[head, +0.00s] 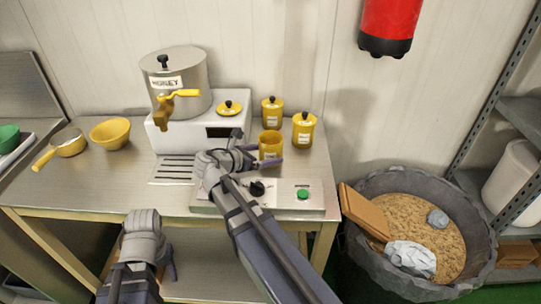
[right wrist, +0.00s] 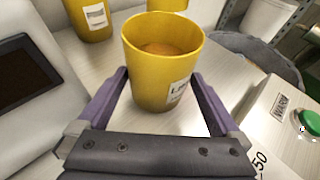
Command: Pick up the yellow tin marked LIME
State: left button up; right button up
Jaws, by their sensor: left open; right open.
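An open yellow tin (head: 271,145) stands upright on the steel table, right of the white scale-like box. In the right wrist view this tin (right wrist: 160,75) has brown contents and a white label, only partly readable, starting with an L. My right gripper (head: 256,150) is open, its two purple fingers on either side of the tin's lower part; I cannot tell whether they touch it. My left gripper (head: 145,262) is open and empty, low in front of the table's front edge.
Two lidded yellow tins (head: 272,112) (head: 303,131) stand just behind. A pot marked HONEY (head: 190,75) and a yellow lid (head: 229,107) sit on the white box (head: 175,136). A control panel with a green button (head: 303,194) lies in front. A grey bin (head: 365,190) stands right.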

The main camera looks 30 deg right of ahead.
jog(key=shift+b+x, duration=1)
jog(key=shift+x, duration=1.4)
jog(key=shift+w+d+f, duration=0.15)
jog(key=shift+d, duration=0.15)
jog(key=shift+c, duration=0.4)
jog(key=c, duration=1.5)
notch_tip(320, 180, up, 18)
jog(key=p, duration=1.8)
